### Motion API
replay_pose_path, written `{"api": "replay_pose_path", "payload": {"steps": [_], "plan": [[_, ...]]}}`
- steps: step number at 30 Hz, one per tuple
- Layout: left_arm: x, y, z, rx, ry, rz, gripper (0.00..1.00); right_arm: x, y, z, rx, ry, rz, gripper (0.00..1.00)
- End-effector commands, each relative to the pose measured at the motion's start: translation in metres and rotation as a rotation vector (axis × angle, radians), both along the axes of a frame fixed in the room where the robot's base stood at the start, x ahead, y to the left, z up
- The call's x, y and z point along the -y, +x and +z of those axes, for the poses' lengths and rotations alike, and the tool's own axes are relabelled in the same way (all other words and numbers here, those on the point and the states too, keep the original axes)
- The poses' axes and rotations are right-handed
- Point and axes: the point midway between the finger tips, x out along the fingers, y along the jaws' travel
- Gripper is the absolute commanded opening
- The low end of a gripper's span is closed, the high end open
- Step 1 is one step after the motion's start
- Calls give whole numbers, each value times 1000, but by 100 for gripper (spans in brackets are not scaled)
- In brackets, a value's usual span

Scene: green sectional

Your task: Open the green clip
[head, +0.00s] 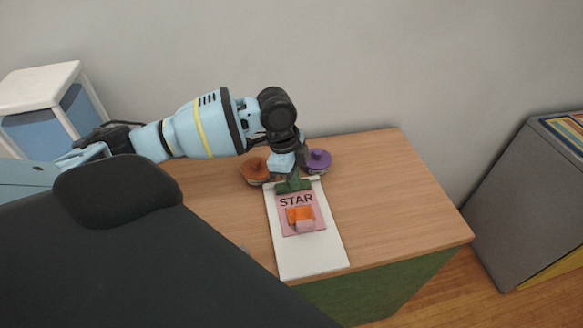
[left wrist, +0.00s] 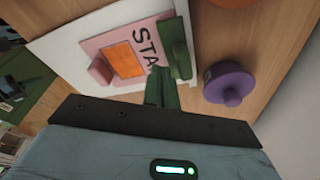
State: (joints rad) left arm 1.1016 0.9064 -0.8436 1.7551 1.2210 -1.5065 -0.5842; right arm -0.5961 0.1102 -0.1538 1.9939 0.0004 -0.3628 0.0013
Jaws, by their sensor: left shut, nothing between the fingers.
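The green clip (head: 293,186) sits across the top end of a white clipboard (head: 312,256) on the wooden table. In the left wrist view the clip (left wrist: 175,47) lies beside the word STAR, with a dark green part (left wrist: 161,88) rising towards my gripper. A pink STAR card (head: 318,222) lies on the board below the clip, with an orange patch (head: 300,214) on it. My left gripper (head: 290,164) is shut and empty, pointing down over the clip. Its fingertips are largely hidden, so contact with the clip is unclear. My right gripper is out of view.
A purple round knobbed object (head: 319,160) stands close to the right of the gripper and an orange one (head: 254,169) to the left. The wooden table's right side (head: 390,205) is clear. A wall is behind; a grey cabinet (head: 535,200) stands at the right.

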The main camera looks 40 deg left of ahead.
Motion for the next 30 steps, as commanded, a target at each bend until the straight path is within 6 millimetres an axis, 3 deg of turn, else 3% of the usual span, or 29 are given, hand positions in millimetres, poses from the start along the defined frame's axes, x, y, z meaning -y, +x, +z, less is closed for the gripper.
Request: {"api": "replay_pose_path", "payload": {"steps": [30], "plan": [[-16, 13, -2, -2, 2, 2, 0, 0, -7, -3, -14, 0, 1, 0]]}}
